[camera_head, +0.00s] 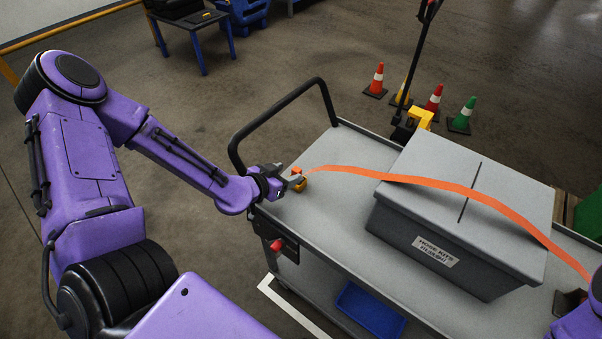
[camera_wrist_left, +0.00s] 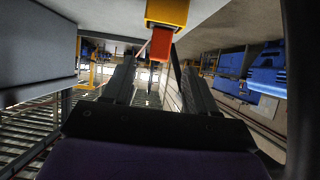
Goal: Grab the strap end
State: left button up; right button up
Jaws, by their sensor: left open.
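An orange strap (camera_head: 425,181) runs across the lid of a grey box from the right edge of the cart to its left end. There its end meets a small yellow and orange piece (camera_head: 299,184). My left gripper (camera_head: 292,178) is at that piece, open. In the left wrist view an orange-red block (camera_wrist_left: 161,44) under a yellow bracket (camera_wrist_left: 167,12) shows between and beyond the two open fingers (camera_wrist_left: 160,82). I cannot tell whether the fingers touch it. Part of my right arm shows at the lower right; its jaws cannot be made out.
The grey box (camera_head: 435,248) with a label stands on the grey cart (camera_head: 330,225). The cart has a black handle (camera_head: 275,118) at the left and a blue bin (camera_head: 368,308) below. Several cones (camera_head: 376,82) and a yellow pallet jack (camera_head: 413,122) stand behind.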

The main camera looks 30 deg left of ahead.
aim_at(300, 169)
pick_arm(q)
jog(key=x, duration=0.8)
jog(key=shift+s+f, duration=0.1)
jog(key=shift+s, duration=0.05)
jog(key=shift+d, duration=0.1)
grip_shut()
